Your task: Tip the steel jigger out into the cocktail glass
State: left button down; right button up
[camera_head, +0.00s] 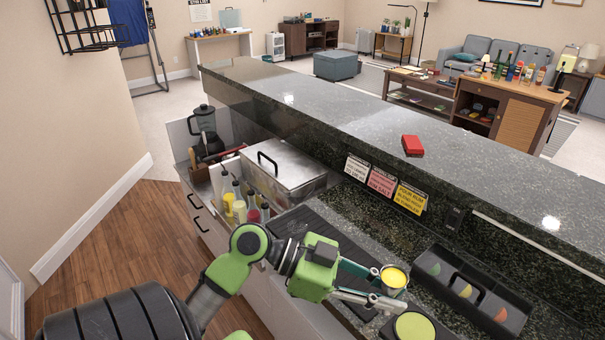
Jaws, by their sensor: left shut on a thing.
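The steel jigger (394,286) is a small metal cup with bright yellow contents at its top. It looks about upright, above the dark bar mat. My left gripper (382,286) is shut on it from the left, with its fingertips at the cup's side. Below it, at the bottom edge, is a round olive-green disc (413,326) in a dark surround. I cannot tell whether this is the cocktail glass. No clear stem or glass bowl shows. My right gripper is not in view.
A black garnish tray (453,266) with a handle stands right of the jigger. Bottles (240,210) and a lidded metal container (283,170) stand further left. The raised dark stone counter (345,118) runs behind, with a red object (412,146) on it.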

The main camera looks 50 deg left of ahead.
aim_at(296, 188)
jog(key=j+z, duration=0.1)
jog(key=j, duration=0.3)
jog(key=k+j+z, duration=0.1)
jog(key=j, duration=0.35)
jog(key=k+j+z, duration=0.1)
jog(key=j, duration=0.3)
jog(key=k+j, duration=0.1)
jog(key=j, duration=0.3)
jog(key=k+j+z, duration=0.15)
jog(key=j, duration=0.25)
jog(key=k+j+z, duration=0.1)
jog(key=j, duration=0.3)
jog(key=i+l, duration=0.2)
jog(key=i, duration=0.2)
